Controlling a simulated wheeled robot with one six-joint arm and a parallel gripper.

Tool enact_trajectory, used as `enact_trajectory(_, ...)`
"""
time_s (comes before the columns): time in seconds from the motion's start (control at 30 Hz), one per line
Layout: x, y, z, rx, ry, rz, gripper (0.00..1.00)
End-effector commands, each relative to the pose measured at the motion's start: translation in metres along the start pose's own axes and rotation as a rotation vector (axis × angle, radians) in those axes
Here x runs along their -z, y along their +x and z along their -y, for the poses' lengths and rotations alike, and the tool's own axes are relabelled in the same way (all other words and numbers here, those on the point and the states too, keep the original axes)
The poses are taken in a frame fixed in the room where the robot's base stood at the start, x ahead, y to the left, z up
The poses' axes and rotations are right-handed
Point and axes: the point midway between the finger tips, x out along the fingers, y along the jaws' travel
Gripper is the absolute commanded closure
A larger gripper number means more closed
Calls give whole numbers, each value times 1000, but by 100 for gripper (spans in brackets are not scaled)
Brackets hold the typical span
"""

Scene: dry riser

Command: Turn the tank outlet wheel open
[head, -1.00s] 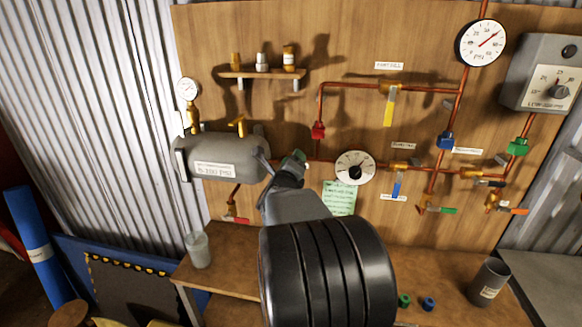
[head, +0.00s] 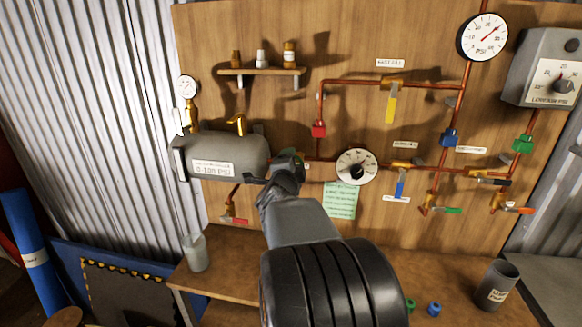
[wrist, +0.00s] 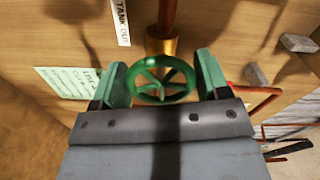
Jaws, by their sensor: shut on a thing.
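The tank outlet wheel is a green spoked handwheel (wrist: 160,80) on a brass valve body (wrist: 161,45), below a label reading "TANK OUT" (wrist: 121,22) in the wrist view. My gripper (wrist: 155,82) has its two green-padded fingers on either side of the wheel's rim, shut on it. In the head view my gripper (head: 286,165) is at the right end of the grey tank (head: 222,158), and the wheel there is mostly hidden by the gripper.
A round dial (head: 356,167) sits just right of my gripper, with a green note (head: 341,200) below it. Copper pipes with coloured lever valves, such as the yellow one (head: 390,108), run to the right. A shelf (head: 262,72) with small bottles is above. The workbench (head: 235,262) is below.

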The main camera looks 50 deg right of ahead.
Motion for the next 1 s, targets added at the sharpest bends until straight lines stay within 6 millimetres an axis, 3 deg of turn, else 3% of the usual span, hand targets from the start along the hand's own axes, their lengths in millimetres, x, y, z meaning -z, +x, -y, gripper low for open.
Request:
enact_trajectory(0.5,1,0,-1,0,-355,-1,55)
enact_trajectory(1.0,1,0,-2,0,-443,-1,55)
